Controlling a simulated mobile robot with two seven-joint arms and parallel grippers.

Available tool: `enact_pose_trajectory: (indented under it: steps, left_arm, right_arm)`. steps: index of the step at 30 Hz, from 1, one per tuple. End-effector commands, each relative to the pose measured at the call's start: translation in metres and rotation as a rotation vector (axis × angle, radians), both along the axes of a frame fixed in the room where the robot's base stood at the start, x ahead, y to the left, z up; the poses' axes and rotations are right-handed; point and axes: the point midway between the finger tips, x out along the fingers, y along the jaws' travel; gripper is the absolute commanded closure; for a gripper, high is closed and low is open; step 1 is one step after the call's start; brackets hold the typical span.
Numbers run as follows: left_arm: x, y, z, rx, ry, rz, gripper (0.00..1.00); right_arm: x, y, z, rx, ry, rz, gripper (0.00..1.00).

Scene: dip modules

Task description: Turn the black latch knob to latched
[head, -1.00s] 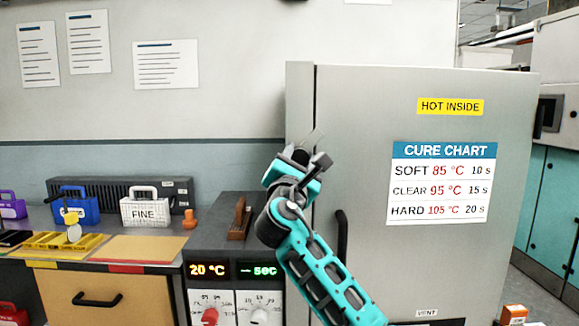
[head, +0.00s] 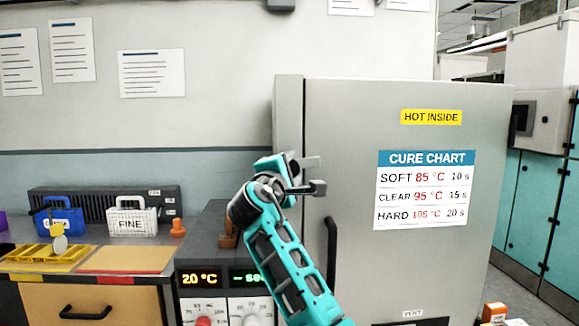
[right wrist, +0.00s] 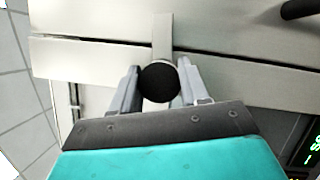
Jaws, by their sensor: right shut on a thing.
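The black latch knob (right wrist: 159,82) is round and sits between the two fingers of my right gripper (right wrist: 160,88) in the right wrist view. The fingers are shut on its sides. A flat metal latch bar (right wrist: 163,32) runs out from under the knob and crosses the dark seam of the cabinet. In the head view my right gripper (head: 304,177) is at the upper left of the cabinet door (head: 345,130), and the bar (head: 313,162) points right, about level. The knob is hidden there by the gripper. My left gripper is out of view.
A black door handle (head: 331,250) is below the gripper. A control box with a temperature display (head: 201,279) stands left of the cabinet. A bench to the left holds a white FINE box (head: 131,222), a blue box (head: 61,220) and yellow trays (head: 45,257).

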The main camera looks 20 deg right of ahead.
Motion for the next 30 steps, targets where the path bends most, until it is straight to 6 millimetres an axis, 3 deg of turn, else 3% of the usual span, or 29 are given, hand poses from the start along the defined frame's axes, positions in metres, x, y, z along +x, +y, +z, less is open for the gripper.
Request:
enact_pose_trajectory:
  steps: [9,23,24,30]
  left_arm:
    - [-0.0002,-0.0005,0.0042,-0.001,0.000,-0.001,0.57]
    - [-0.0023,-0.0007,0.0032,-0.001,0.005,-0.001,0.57]
    - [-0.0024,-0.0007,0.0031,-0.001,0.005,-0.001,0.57]
    - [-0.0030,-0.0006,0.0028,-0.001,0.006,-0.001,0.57]
  right_arm:
    - [0.0006,0.0012,-0.0022,0.094,-0.020,0.002,1.00]
    - [0.0005,0.0011,-0.0022,0.105,-0.025,0.003,1.00]
    - [0.0005,0.0011,-0.0022,0.104,-0.024,0.003,0.53]
    - [0.0004,0.0008,-0.0012,0.103,-0.026,0.002,0.34]
